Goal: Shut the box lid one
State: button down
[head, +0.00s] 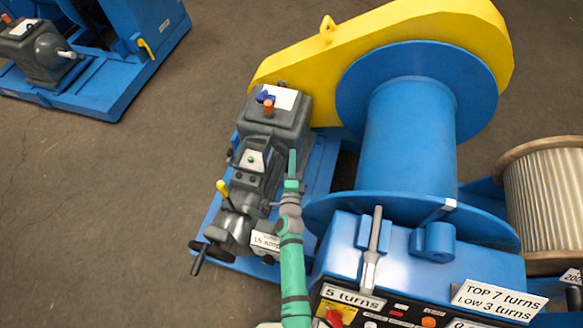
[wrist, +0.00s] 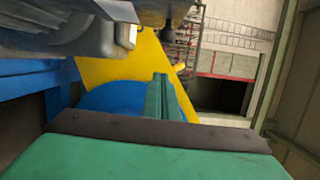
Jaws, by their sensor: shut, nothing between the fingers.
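My green gripper (head: 292,165) points up the picture beside the grey gear housing (head: 287,131) of the winch, and its thin fingers are together with nothing between them. In the wrist view the closed fingers (wrist: 162,92) point ahead towards the yellow guard and blue drum. The housing carries a white plate (head: 287,97) on top, with a small blue piece and an orange knob at its left. I cannot tell which part is box lid one, or whether it stands open. Whether the fingers touch the housing is unclear.
A yellow chain guard (head: 300,65) and large blue drum (head: 405,130) stand at the right. A yellow-knobbed lever (head: 223,188) and hand crank (head: 198,262) are left of my arm. A labelled control panel (head: 395,315) is near. Open floor (head: 110,200) lies left.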

jog(key=shift+w+a, duration=0.35)
jog(key=shift+a, duration=0.3)
jog(key=shift+w+a, duration=0.35)
jog(key=shift+a, duration=0.25)
jog(key=shift+w+a, duration=0.35)
jog(key=shift+a, duration=0.3)
